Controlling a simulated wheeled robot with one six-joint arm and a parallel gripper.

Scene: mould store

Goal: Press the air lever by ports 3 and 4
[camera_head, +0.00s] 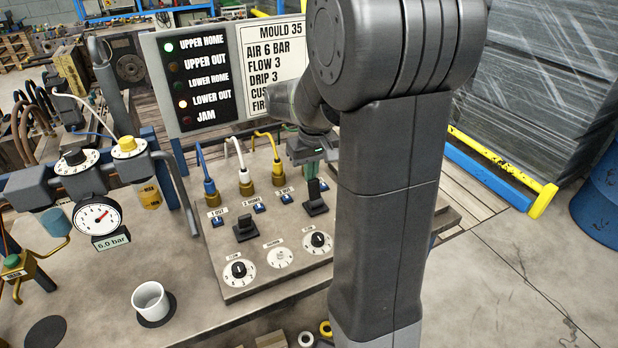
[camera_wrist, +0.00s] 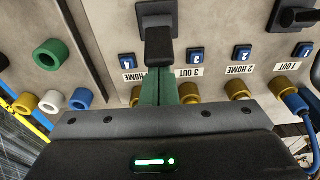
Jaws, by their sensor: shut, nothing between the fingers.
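The air lever by ports 3 and 4 (camera_head: 315,207) is a black lever on a square base on the sloped panel (camera_head: 290,222). It also shows in the wrist view (camera_wrist: 158,42), between the 4 label (camera_wrist: 132,76) and the 3 OUT label (camera_wrist: 190,73). My gripper (camera_head: 313,172) is shut and empty, its green fingers pointing down at this lever. In the wrist view the fingertips (camera_wrist: 158,78) are in line with the handle's end; I cannot tell whether they touch. The other lever (camera_head: 246,228) stands by ports 1 and 2. Port 4 is partly hidden by my gripper.
Blue, white and yellow hoses rise from the panel's fittings. Behind is a lamp board (camera_head: 197,80) with UPPER HOME and LOWER OUT lit, beside a MOULD 35 card (camera_head: 272,52). A gauge (camera_head: 97,215) and white cup (camera_head: 150,301) stand at left. Dials (camera_head: 318,242) are below the levers.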

